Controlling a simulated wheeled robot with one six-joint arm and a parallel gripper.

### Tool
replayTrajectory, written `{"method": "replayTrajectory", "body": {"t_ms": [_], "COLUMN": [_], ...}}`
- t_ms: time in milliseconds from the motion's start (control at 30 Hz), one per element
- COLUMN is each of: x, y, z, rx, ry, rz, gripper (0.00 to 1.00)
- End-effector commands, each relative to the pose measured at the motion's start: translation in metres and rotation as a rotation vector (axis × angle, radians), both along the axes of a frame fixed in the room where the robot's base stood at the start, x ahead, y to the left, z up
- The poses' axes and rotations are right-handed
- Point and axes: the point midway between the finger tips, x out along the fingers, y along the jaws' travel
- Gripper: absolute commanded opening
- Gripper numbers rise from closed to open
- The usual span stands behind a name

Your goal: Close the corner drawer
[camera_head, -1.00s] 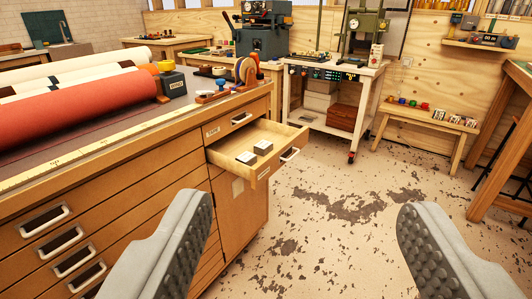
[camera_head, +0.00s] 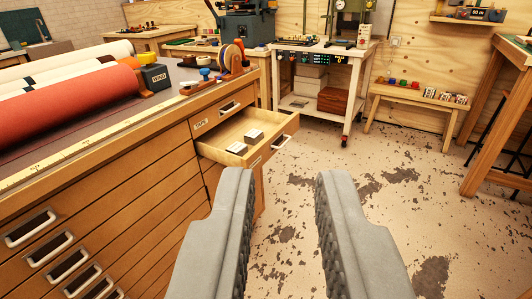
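The corner drawer (camera_head: 237,146) is pulled out from the right end of the wooden cabinet (camera_head: 120,190), below its top. In the picture the fingertips are just below the drawer's front end. The left finger covers part of the cabinet's corner. I see no contact with the drawer.
Large rolls (camera_head: 80,98) lie on the cabinet top, with a tape dispenser (camera_head: 232,62) near its corner. A white cart (camera_head: 318,70) stands behind the drawer. A low wooden bench (camera_head: 418,96) stands by the back wall. The floor right of the cabinet is clear.

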Motion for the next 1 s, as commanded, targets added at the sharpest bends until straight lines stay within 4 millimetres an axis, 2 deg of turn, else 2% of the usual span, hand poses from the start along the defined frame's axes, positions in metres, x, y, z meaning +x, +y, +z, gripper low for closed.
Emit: {"method": "replayTrajectory", "body": {"t_ms": [33, 100, 367, 567, 767, 1000], "x": [0.012, 0.031, 0.103, 0.153, 0.199, 0.249], "y": [-0.001, -0.002, -0.007, -0.01, -0.011, -0.011], "z": [-0.005, -0.01, -0.039, -0.068, -0.103, -0.153], "rx": [0.023, 0.068, 0.258, 0.41, 0.565, 0.761], "ry": [0.005, 0.003, -0.01, -0.017, -0.016, -0.003], "rz": [-0.004, -0.01, -0.018, -0.011, 0.008, 0.04], "gripper": [0.1, 0.0, 0.0, 0.0, 0.0, 0.0]}}
